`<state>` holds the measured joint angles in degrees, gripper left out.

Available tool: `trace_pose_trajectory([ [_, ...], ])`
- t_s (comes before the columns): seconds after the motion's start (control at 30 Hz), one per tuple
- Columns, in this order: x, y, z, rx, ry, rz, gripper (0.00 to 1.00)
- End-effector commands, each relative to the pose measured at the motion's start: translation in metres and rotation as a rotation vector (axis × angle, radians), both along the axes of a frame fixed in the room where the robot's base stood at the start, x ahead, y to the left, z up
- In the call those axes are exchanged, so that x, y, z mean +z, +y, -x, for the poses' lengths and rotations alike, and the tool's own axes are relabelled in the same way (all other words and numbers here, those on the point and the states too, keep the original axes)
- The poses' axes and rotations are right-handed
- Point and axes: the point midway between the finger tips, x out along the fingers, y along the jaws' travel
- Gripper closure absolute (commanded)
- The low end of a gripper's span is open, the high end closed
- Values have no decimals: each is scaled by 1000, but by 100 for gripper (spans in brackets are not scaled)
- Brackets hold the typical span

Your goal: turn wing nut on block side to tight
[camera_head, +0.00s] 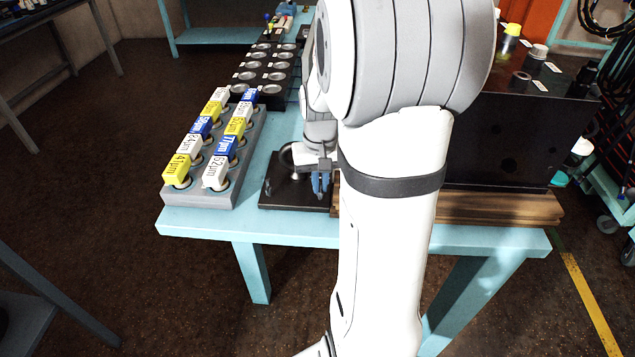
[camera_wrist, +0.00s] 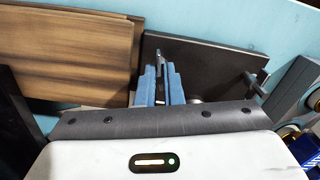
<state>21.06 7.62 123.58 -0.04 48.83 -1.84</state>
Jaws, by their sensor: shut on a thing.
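My gripper (camera_wrist: 160,75) shows in the wrist view with its two blue fingers close together over a dark plate (camera_wrist: 205,62). The fingers are shut on a slim metal part at their tips, which looks like the wing nut (camera_wrist: 158,57); its wings are mostly hidden, so I cannot tell its angle. A second upright metal piece (camera_wrist: 255,84) stands at the plate's right side. In the head view my gripper (camera_head: 320,184) is low over the same plate (camera_head: 285,197), and the fingers hide the held part. The black block (camera_head: 500,145) stands to the right, partly behind my arm.
Wooden boards (camera_head: 500,207) lie under the block, beside the plate. A grey rack (camera_head: 185,199) of yellow, white and blue labelled pieces stands left of the plate. A black tray (camera_head: 265,95) with round wells lies behind. The blue table (camera_head: 230,224) has a clear front strip.

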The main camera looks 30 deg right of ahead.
Motion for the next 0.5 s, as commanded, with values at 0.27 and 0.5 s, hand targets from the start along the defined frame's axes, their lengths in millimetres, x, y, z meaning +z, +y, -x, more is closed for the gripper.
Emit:
trace_pose_trajectory([
  [0.27,3,-1,-3,-175,-10,1,100],
  [0.5,3,-1,-3,-253,-10,1,100],
])
